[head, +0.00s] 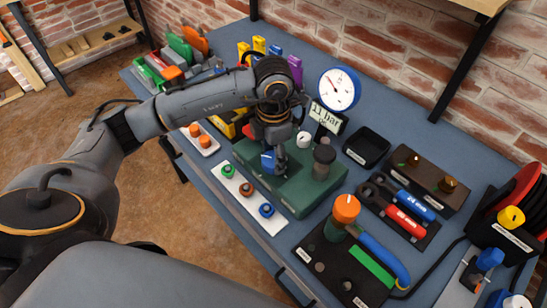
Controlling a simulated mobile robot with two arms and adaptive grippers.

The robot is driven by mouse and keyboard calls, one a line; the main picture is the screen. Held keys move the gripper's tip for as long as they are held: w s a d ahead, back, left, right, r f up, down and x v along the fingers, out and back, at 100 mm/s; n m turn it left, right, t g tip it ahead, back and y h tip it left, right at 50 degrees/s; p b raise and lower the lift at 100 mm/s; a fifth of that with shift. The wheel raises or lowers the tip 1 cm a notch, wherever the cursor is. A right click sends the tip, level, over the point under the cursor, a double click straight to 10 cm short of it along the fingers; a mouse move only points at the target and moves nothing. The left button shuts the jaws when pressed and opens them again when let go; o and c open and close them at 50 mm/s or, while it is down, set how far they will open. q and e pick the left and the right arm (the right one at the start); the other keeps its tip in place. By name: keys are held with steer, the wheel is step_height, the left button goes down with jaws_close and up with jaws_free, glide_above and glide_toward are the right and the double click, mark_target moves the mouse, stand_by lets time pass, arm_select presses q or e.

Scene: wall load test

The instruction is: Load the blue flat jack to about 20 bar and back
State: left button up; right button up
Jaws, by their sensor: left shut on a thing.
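My left gripper (275,150) is over the green box (308,197) on the bench. It is shut on a small blue part (267,162) at the box's top, which the fingers partly hide. A round white dial gauge (338,88) stands behind the box, and a display (326,118) beside it reads 11 bar. A white strip (247,198) in front of the box carries green, brown and blue fittings; the blue one (266,210) is at its right end. I cannot make out the flat jack itself. My right gripper is not in view.
A black tray (366,147) is empty behind the box. Right of the box are an orange-capped knob (346,208), a blue handle (385,258), tools in a holder (408,208) and a red reel (518,190). A brick wall (390,45) bounds the bench behind.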

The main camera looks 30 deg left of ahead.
arm_select(q)
steer(key=n+b, duration=0.1)
steer(key=n, duration=0.2)
steer(key=shift+n, duration=0.4)
steer(key=n+b, duration=0.1)
steer(key=n, duration=0.1)
steer(key=shift+n, duration=0.4)
steer(key=n, duration=0.2)
steer(key=shift+n, duration=0.3)
steer(key=shift+n+b, duration=0.35)
steer(key=shift+n, duration=1.35)
steer(key=o, duration=1.2)
step_height(320, 180, up, 12)
steer(key=shift+r, duration=0.1)
